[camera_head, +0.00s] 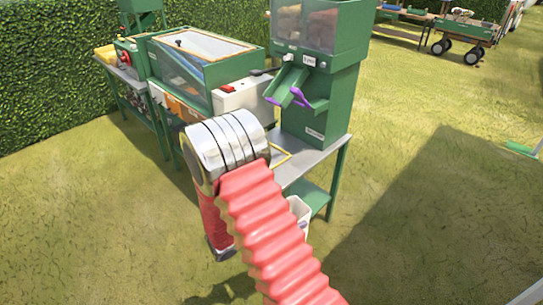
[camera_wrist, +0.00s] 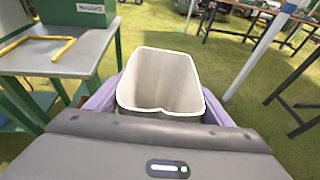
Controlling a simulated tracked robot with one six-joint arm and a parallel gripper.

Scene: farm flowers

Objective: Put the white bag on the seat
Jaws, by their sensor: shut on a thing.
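The white bag (camera_wrist: 160,82), an open-topped, bin-like shape with a pale rim, shows in the wrist view. My gripper (camera_wrist: 158,100) is shut on it, with a purple finger along each side. The bag's mouth faces up and its inside looks empty. In the head view a white part of the bag (camera_head: 301,212) shows beside my red arm, in front of the metal table; the arm hides the rest. My gripper is hidden in the head view. I cannot make out a seat in either view.
A metal table (camera_head: 325,157) carries a green machine (camera_head: 322,95) with purple-tipped chutes; a yellow frame (camera_wrist: 50,47) lies on it. A green-framed box (camera_head: 195,65) stands left. A wheeled cart (camera_head: 468,32) is far right. Open grass (camera_head: 450,190) lies to the right.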

